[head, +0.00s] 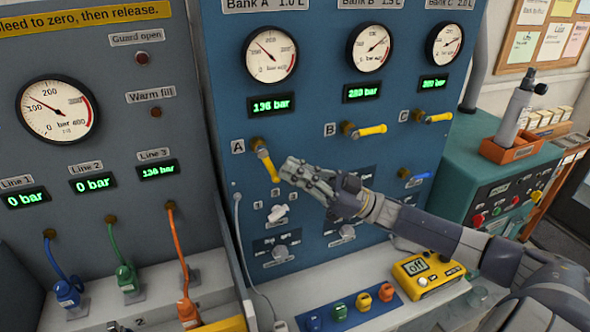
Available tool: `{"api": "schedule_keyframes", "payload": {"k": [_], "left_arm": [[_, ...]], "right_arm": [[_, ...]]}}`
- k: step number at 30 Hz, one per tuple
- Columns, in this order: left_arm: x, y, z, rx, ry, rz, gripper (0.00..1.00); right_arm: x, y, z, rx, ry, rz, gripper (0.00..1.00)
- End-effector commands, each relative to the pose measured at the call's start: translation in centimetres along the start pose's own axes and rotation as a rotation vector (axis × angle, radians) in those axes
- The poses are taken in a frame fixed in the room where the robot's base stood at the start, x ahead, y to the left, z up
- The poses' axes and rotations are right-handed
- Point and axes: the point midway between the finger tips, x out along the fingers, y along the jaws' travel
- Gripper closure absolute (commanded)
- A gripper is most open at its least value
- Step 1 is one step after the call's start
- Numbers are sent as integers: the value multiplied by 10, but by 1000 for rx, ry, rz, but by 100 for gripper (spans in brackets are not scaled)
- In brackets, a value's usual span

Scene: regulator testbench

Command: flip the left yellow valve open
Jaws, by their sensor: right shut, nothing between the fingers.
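The left yellow valve (268,166), beside the label A on the blue panel, has its handle slanting steeply down and to the right from its brass pivot. My right gripper (288,172) comes in from the right and is shut and empty. Its fingertips are right beside the lower end of the handle; whether they touch it I cannot tell. The yellow valves at B (371,130) and C (437,118) have handles lying nearly level, pointing right. The display above valve A (270,105) reads about 136 bar. My left gripper is not in view.
Below are a white switch (279,213), knobs, a yellow meter (430,276) and a blue strip of colored plugs (314,323). Blue, green and orange hoses (180,245) hang at left. A white cable (240,240) runs down the panel's left edge.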

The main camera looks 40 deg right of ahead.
Motion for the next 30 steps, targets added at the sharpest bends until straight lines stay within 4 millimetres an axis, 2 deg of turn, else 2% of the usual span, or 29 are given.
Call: {"api": "schedule_keyframes", "payload": {"k": [10, 21, 30], "left_arm": [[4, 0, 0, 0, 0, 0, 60], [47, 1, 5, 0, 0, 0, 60], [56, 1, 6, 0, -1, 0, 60]], "right_arm": [[-1, -1, 3, 6, 11, 6, 100], [3, -12, 23, 115, 244, 115, 100], [8, -14, 24, 155, 328, 156, 100]]}}
